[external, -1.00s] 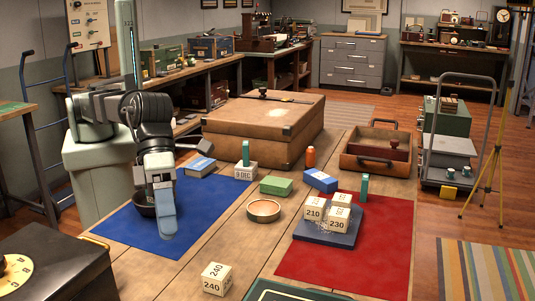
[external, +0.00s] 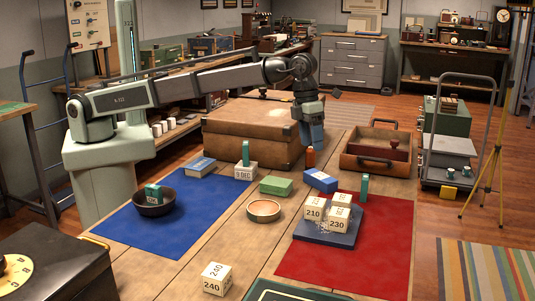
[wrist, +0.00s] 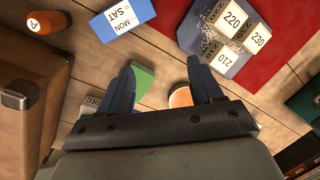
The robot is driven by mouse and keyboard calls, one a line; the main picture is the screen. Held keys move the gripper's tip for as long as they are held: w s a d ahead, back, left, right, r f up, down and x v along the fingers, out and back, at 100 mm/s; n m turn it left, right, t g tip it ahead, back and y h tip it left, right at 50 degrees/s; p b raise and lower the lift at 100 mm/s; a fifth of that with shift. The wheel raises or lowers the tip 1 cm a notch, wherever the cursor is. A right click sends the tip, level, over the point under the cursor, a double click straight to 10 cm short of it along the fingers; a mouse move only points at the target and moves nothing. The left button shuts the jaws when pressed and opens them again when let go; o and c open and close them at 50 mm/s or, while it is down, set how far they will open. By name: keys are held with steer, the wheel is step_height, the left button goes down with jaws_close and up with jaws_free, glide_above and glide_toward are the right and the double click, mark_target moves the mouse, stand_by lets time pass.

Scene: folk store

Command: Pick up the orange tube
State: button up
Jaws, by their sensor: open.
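The orange tube (external: 310,158) stands upright on the wooden table, beside the front right corner of the big brown case. It also shows in the wrist view (wrist: 42,22), at the top left corner, seen from above with a pale end and a dark mark. My gripper (external: 315,147) is above the table near the tube, in front of the case's right side. In the wrist view my gripper (wrist: 160,66) has its two dark blue fingers apart with nothing held between them. The tube lies outside the fingers, up and to the left in that view.
The brown case (external: 250,135) rises left of the tube. An open wooden tray (external: 372,165) stands to its right. A blue box (external: 320,180) and a green box (external: 276,185) lie in front. A dark bowl (external: 153,208) holding a teal item is on the blue mat.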

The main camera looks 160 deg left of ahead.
steer(key=g+h, duration=0.1)
steer(key=g, duration=0.1)
glide_above(310, 158)
steer(key=s, duration=0.1)
steer(key=shift+s+a+r, duration=0.1)
steer(key=shift+a+r, duration=0.1)
steer(key=shift+a, duration=0.25)
steer(key=shift+s+f, duration=0.1)
steer(key=shift+s, duration=0.05)
step_height(310, 158, down, 14)
steer(key=shift+r, duration=0.2)
steer(key=shift+c, duration=0.5)
steer(key=c, duration=0.8)
steer(key=shift+r, duration=0.1)
